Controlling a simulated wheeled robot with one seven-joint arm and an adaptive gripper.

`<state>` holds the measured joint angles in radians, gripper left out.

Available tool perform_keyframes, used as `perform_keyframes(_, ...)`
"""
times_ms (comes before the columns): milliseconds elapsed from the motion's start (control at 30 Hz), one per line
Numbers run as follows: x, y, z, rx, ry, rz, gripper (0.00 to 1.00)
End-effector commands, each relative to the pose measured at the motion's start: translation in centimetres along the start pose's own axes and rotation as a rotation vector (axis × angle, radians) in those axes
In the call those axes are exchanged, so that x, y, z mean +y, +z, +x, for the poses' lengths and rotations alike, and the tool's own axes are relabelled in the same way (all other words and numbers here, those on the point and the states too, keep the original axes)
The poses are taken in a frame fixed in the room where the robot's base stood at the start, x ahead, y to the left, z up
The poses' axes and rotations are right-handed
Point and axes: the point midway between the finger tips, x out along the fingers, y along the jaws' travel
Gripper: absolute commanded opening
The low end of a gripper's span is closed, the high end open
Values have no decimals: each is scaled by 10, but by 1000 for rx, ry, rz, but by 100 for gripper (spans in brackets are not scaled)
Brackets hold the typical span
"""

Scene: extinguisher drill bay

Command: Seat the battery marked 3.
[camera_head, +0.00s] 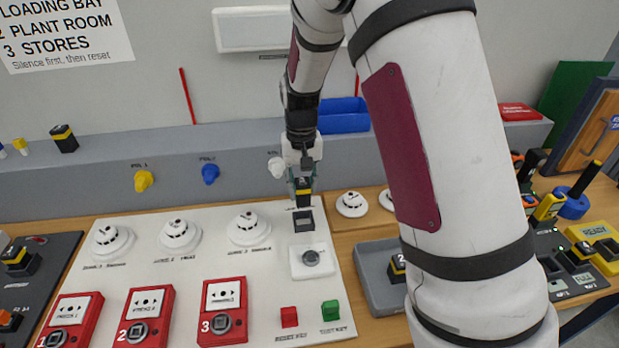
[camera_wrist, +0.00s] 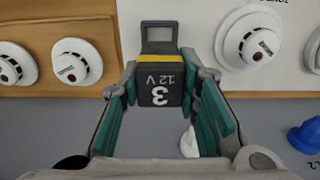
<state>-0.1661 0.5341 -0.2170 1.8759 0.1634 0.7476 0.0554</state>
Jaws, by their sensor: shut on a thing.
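My gripper (camera_head: 302,176) is shut on the battery marked 3 (camera_wrist: 160,88), a black block with a yellow band, a white "3" and "12 V". The marking is upside down in the wrist view, and the teal finger pads press its two sides. In the head view the battery (camera_head: 303,192) hangs just behind a dark rectangular battery slot (camera_head: 304,221) in the white panel. The slot's frame (camera_wrist: 159,36) shows just beyond the battery's yellow end in the wrist view. I cannot tell whether the battery touches the slot's edge.
The white panel (camera_head: 270,265) carries smoke detectors (camera_head: 249,228), red call points (camera_head: 223,312) and a key switch (camera_head: 311,258) close to the slot. A battery marked 2 (camera_head: 397,268) sits in a grey tray (camera_head: 376,297). A white knob (camera_head: 276,167) on the ledge is near my gripper.

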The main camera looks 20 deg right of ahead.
Motion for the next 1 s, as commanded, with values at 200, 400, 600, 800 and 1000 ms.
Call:
perform_keyframes(200,0,-1,18,-1,0,0,0)
perform_keyframes(400,0,-2,36,0,0,0,0)
perform_keyframes(600,0,-1,47,-1,0,-1,0)
perform_keyframes(800,0,-1,50,0,0,-1,0)
perform_keyframes(1000,0,0,50,0,0,-1,0)
